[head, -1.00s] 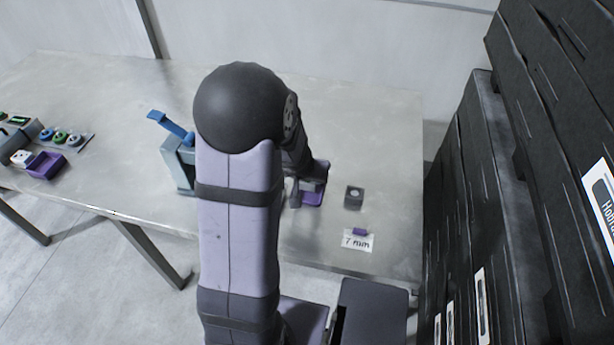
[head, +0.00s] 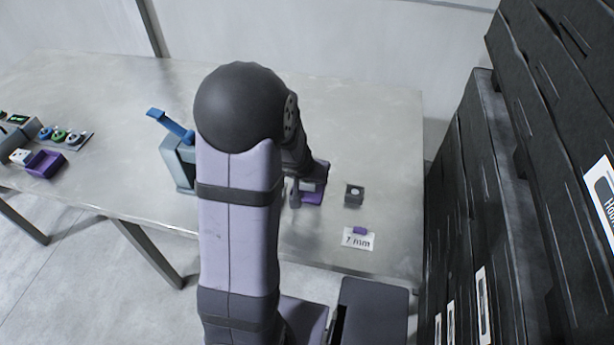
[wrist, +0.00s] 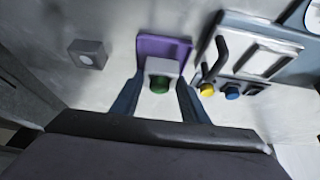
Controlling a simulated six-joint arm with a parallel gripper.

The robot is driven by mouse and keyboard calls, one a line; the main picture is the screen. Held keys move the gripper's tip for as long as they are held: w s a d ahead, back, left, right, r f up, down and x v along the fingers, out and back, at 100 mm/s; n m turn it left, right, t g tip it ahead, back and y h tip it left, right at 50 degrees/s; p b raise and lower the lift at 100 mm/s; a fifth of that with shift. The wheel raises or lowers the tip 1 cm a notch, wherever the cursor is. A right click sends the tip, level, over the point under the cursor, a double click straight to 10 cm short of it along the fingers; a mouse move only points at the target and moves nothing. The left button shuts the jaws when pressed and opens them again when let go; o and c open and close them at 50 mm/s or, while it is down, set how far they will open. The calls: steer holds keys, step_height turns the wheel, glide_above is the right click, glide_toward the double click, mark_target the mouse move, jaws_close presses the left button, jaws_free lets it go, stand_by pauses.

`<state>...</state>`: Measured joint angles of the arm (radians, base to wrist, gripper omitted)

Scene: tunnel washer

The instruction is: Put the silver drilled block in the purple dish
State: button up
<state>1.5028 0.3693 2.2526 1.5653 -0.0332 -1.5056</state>
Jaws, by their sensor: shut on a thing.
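My gripper (wrist: 158,88) is shut on a silver block (wrist: 162,66), which sits between its two blue-grey fingers in the wrist view. In the head view the purple dish (head: 313,198) shows below my gripper (head: 301,193), partly hidden by my arm. The block's drilled hole is not clear.
A dark grey block with a pale round spot (head: 354,195) stands right of the dish. A "7 mm" card (head: 358,240) lies nearer. A grey device with a blue lever (head: 178,160) stands left. Dark stacked crates (head: 520,200) border the table's right side.

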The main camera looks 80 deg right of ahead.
steer(key=shift+f+b, duration=1.15)
steer(key=shift+f, duration=0.1)
stand_by(1.3)
steer(key=o, duration=1.6)
steer(key=shift+o, duration=0.2)
step_height(320, 180, up, 8)
steer(key=p, duration=0.7)
steer(key=shift+f+p, duration=0.25)
steer(key=shift+p, duration=0.1)
